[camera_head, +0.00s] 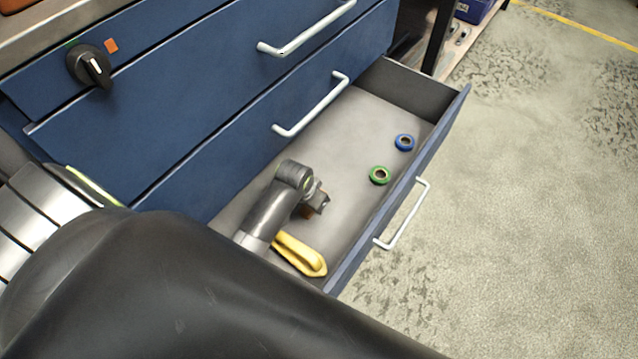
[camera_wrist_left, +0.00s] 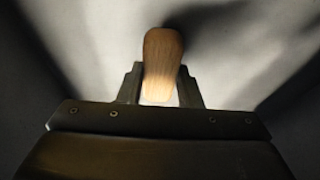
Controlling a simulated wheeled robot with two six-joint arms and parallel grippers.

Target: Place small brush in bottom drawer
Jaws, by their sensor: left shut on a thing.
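The bottom drawer (camera_head: 349,138) is pulled open, with a grey floor and a blue front. My left gripper (camera_head: 317,203) is inside the drawer's outline, over its floor. It is shut on the small brush, whose pale wooden handle (camera_wrist_left: 163,55) stands between the fingers in the left wrist view. In the head view only a small brown bit shows by the fingers; the rest of the brush is hidden. I cannot tell whether the brush touches the drawer floor. My right gripper is not in view.
In the drawer lie a blue ring (camera_head: 404,142), a green ring (camera_head: 380,175) and a yellow looped item (camera_head: 301,254) close to my left arm. Closed blue drawers with white handles (camera_head: 311,105) stand above. The drawer floor's far end is clear.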

